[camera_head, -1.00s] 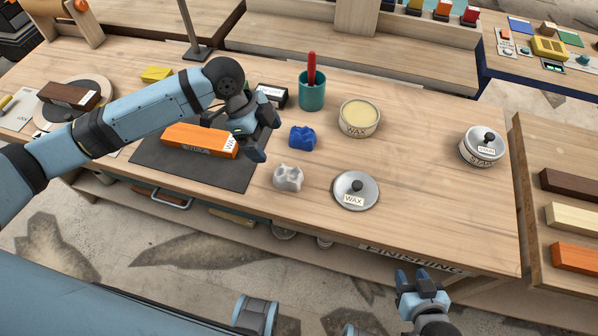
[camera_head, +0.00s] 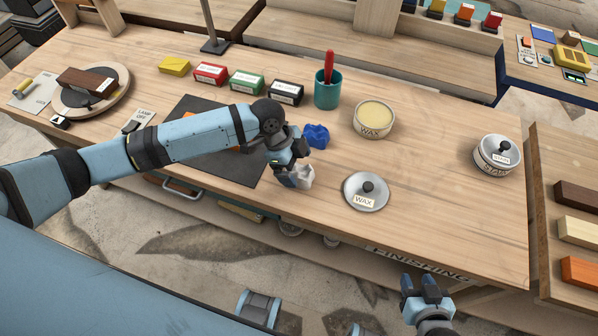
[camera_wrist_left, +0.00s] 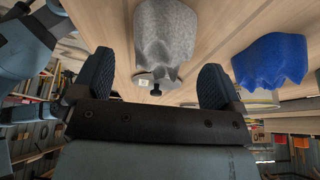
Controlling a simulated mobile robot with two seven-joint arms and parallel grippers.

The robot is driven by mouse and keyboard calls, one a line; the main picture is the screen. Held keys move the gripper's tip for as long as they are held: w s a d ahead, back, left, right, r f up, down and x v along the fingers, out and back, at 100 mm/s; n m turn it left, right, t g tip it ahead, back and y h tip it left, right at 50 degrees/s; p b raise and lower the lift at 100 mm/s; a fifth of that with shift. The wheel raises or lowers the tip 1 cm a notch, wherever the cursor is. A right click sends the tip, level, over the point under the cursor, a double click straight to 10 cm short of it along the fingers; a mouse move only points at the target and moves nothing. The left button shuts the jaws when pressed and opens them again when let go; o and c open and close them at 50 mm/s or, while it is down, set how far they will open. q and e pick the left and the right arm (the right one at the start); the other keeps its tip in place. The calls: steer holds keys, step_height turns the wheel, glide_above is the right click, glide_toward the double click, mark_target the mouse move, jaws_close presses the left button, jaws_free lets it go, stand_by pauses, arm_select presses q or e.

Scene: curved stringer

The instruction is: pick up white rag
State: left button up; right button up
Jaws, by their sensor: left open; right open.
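The white rag (camera_head: 304,176) lies crumpled on the workbench, partly hidden by my left gripper in the head view. My left gripper (camera_head: 287,178) is open at the rag's left side. In the left wrist view the rag (camera_wrist_left: 166,38) shows as a grey-white lump ahead of and between the two open fingers (camera_wrist_left: 157,88); I cannot tell whether they touch it. A blue rag (camera_head: 316,135) lies just behind the white one, and to its right in the left wrist view (camera_wrist_left: 271,60). My right gripper (camera_head: 420,287) is open and empty in front of the bench.
A wax lid (camera_head: 366,192) lies right of the white rag, with an open wax tin (camera_head: 374,119) behind. A teal cup (camera_head: 327,92) holds a red-handled tool. My left arm covers much of the dark mat (camera_head: 195,105).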

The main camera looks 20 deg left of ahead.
mark_target(299, 169)
arm_select(q)
steer(key=shift+x, duration=1.2)
steer(key=c, duration=1)
steer(key=shift+r, duration=0.1)
step_height(299, 169, up, 20)
